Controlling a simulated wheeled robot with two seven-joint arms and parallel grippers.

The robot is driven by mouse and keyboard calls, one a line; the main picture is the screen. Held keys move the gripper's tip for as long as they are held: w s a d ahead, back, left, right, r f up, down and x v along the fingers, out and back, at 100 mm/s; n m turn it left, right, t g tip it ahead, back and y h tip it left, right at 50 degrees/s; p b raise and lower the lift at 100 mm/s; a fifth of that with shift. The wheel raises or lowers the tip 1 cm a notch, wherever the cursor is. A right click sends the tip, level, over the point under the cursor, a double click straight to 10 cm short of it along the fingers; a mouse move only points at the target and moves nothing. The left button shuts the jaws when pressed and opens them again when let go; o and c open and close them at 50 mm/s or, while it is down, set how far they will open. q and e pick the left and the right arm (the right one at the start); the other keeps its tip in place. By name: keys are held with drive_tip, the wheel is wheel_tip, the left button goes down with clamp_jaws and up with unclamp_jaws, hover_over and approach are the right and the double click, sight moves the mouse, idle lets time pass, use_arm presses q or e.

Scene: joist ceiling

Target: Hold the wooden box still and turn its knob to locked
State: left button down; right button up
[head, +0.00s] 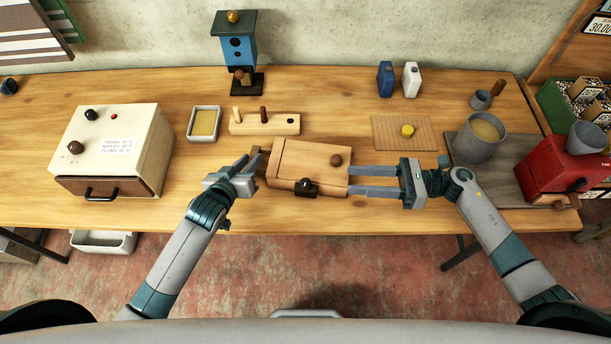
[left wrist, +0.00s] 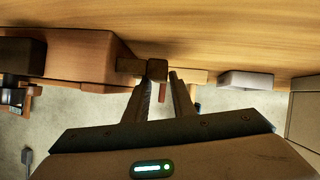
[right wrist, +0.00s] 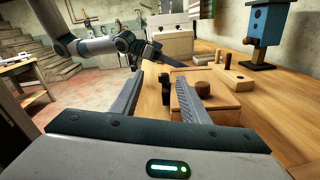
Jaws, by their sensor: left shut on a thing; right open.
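The wooden box (head: 303,153) sits near the table's front edge, with a round brown knob (head: 336,160) on top and a dark knob (head: 306,187) on its front. My left gripper (head: 251,165) is at the box's left end, shut on a small wooden tab (left wrist: 156,69) that sticks out beside the box (left wrist: 90,52). My right gripper (head: 352,181) is open at the box's right end, its fingers pointing left. In the right wrist view the dark knob (right wrist: 187,101) appears beside one finger; no contact can be made out. The knob's marks are too small to read.
A cream appliance (head: 115,140) stands left. A grey pot (head: 478,137) and a red machine (head: 552,168) stand right. The front edge is close.

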drive_tip(key=s+a+r+n+g+h, duration=0.1)
drive_tip(key=s+a+r+g+h, duration=0.2)
drive_tip(key=a+g, duration=0.5)
wheel_tip(320, 180, up, 7)
drive_tip(key=m+t+h, duration=0.7)
drive_tip(key=m+h, duration=0.1)
drive_tip(key=h, duration=0.7)
hover_over(305, 181)
drive_tip(key=shift+d+r, duration=0.1)
drive_tip(key=shift+r, duration=0.1)
drive_tip(key=shift+f, duration=0.1)
wheel_tip(305, 181, down, 12)
drive_tip(key=shift+r, duration=0.1)
